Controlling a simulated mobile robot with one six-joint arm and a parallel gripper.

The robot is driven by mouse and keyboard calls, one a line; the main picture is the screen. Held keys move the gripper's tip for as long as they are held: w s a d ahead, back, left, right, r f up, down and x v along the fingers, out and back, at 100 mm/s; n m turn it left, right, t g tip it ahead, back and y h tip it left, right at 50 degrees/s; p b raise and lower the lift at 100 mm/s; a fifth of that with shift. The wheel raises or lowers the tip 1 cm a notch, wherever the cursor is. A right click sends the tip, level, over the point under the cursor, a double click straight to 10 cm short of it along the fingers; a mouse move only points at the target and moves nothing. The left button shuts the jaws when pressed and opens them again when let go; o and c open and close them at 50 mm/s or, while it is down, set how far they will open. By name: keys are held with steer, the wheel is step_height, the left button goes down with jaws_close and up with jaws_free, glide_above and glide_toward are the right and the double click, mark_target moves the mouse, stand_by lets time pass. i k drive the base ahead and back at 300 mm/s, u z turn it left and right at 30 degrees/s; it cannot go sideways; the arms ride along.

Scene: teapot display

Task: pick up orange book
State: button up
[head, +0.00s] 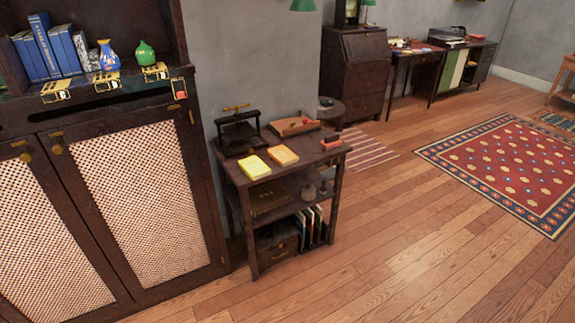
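A small orange book (283,155) lies flat on the top of a dark wooden shelf table (236,178), near its middle. A yellow book (255,167) lies just to its left and nearer the front. A wooden tray (294,126) with small items sits behind the orange book. A black press with a brass handle (238,137) stands at the back left of the tabletop. My gripper is not in view.
A tall dark cabinet (112,133) with lattice doors stands close on the left. The wooden floor (400,260) in front and right is clear. A red patterned rug (510,165) lies at right.

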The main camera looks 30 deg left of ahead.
mark_target(283, 156)
steer(key=z, duration=0.75)
steer(key=k, duration=0.25)
steer(key=u, duration=2.85)
steer(key=i, duration=1.2)
